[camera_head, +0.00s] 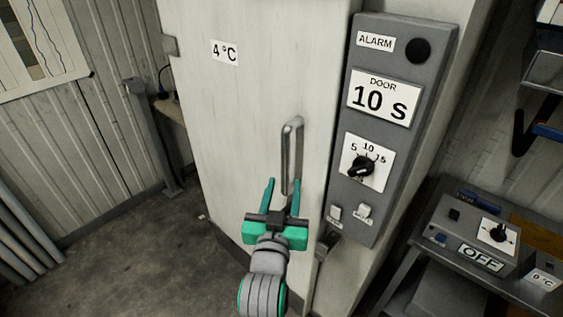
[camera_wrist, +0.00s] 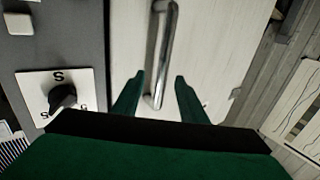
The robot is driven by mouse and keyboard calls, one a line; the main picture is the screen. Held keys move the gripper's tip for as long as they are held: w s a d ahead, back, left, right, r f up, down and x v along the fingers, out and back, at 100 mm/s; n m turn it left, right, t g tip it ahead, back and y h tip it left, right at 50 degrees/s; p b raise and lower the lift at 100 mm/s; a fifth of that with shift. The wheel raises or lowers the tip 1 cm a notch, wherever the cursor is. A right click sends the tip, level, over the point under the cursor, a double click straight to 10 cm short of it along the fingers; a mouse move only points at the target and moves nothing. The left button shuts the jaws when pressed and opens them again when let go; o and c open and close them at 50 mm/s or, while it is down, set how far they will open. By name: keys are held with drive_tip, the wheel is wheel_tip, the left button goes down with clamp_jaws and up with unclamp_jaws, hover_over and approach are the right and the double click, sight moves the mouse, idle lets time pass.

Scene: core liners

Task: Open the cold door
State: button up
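The cold door (camera_head: 240,115) is a pale upright panel with a "4 °C" label, and it looks shut. Its metal bar handle (camera_head: 291,157) stands vertical near the door's right edge. My gripper (camera_head: 282,188) is open, with its two green fingers pointing at the handle's lower part. In the wrist view the handle (camera_wrist: 161,52) runs down between the two spread fingers (camera_wrist: 157,95), with gaps on both sides. I cannot tell how deep the handle lies between them. A dark latch-like part (camera_head: 326,243) sits low by the door's right edge.
A grey control panel (camera_head: 423,95) with "ALARM", "DOOR 10 S" and a dial (camera_head: 361,167) is right of the door. Bare floor (camera_head: 130,250) lies at the left, with pipes (camera_head: 25,240) beyond.

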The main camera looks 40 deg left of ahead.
sight(285, 166)
drive_tip(key=x, duration=0.9)
drive_tip(key=shift+s+a, duration=0.15)
drive_tip(key=shift+a, duration=0.25)
drive_tip(key=shift+w+d, duration=0.1)
drive_tip(key=shift+w, duration=0.4)
drive_tip(key=shift+s, duration=0.1)
